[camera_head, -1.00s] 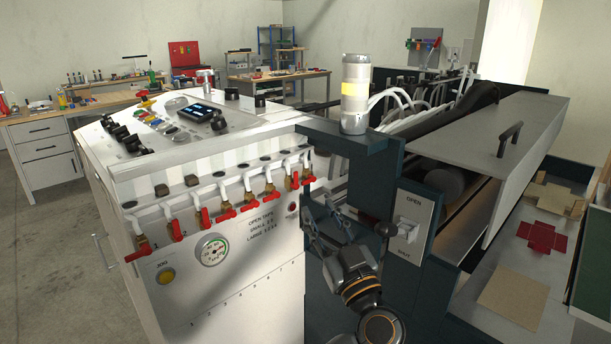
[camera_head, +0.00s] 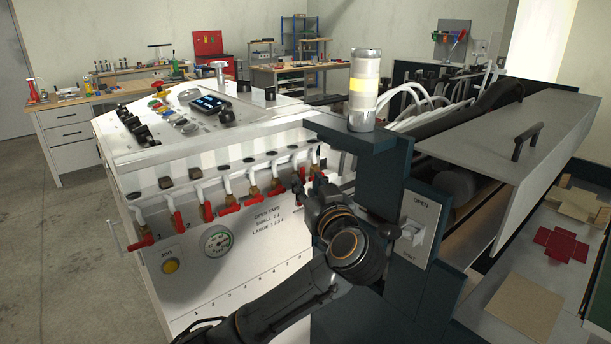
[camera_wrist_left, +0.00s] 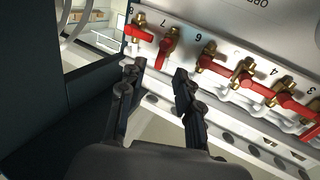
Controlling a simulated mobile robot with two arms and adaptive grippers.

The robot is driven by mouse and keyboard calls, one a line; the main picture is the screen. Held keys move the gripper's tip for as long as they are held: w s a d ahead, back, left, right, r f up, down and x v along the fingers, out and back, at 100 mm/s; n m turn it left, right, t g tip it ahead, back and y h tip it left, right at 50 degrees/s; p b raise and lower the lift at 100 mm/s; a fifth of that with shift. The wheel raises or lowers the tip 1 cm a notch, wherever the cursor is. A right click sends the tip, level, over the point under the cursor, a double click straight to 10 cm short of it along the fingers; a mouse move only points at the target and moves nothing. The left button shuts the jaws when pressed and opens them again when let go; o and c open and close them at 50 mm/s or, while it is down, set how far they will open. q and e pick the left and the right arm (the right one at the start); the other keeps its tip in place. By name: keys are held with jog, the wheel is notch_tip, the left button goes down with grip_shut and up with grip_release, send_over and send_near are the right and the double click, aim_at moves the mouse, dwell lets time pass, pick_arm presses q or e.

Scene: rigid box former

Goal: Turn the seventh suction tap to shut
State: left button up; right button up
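The seventh suction tap (camera_wrist_left: 168,48) shows in the left wrist view under an upside-down number 7. It has a brass body, and its red handle points toward my gripper, across the row of taps. My left gripper (camera_wrist_left: 158,78) is open, with its two dark fingers on either side of the handle's line. The handle's end appears just beyond the fingertips; I cannot tell whether they touch. In the head view my left gripper (camera_head: 304,184) is at the right end of the tap row and largely hides this tap. My right gripper is not in view.
The eighth tap (camera_wrist_left: 138,30) and sixth tap (camera_wrist_left: 211,61) sit close on either side. The white panel (camera_head: 250,262) carries a gauge (camera_head: 217,241) and a yellow button (camera_head: 170,266). A dark post with an OPEN lever plate (camera_head: 414,232) stands close to the right of my arm.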

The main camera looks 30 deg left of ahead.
aim_at(303, 173)
pick_arm(q)
jog(key=shift+x, duration=1.15)
jog(key=shift+w+a, duration=0.3)
jog(key=shift+a, duration=0.05)
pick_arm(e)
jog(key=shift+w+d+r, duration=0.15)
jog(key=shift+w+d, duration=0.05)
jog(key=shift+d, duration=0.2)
pick_arm(q)
grip_shut()
